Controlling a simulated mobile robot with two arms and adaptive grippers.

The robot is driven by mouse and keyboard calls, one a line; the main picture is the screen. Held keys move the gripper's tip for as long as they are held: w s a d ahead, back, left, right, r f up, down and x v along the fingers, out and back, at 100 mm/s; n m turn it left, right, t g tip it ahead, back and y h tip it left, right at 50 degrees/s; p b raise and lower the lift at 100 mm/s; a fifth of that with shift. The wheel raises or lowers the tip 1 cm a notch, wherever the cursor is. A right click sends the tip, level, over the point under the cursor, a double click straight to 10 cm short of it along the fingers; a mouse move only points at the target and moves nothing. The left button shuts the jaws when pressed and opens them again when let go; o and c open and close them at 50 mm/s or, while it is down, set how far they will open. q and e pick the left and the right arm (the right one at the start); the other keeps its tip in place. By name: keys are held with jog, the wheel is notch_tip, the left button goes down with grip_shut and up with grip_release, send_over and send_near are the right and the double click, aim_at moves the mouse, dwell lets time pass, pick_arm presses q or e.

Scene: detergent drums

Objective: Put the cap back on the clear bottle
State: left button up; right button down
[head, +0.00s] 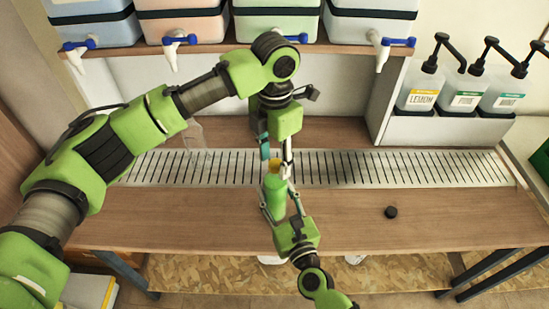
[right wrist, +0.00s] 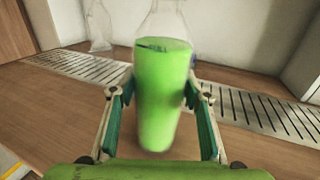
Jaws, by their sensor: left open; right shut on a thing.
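A clear bottle filled with green liquid (head: 274,193) stands upright at the table's middle, near the front of the drain grate. In the right wrist view the bottle (right wrist: 160,95) shows a dark fill mark; its top is cut off. My right gripper (head: 280,205) is shut on its body from the front. My left gripper (head: 276,155) is open, pointing down just above the bottle's top. A small yellow-orange piece (head: 275,164) shows between its fingers; I cannot tell whether it touches them. A small black round cap (head: 391,212) lies on the table to the right.
A slotted drain grate (head: 400,166) runs across the table. Another clear vessel (right wrist: 99,25) stands at the back left. Drums with blue-handled taps (head: 183,22) sit on a shelf above. Pump bottles (head: 420,85) stand at right. The wooden table (head: 440,220) is clear around the black cap.

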pick_arm(q)
notch_tip(320, 180, up, 12)
dwell(0.6)
pick_arm(e)
jog(key=c, duration=1.1)
grip_release()
jog(key=shift+o, duration=0.2)
jog(key=v, duration=1.2)
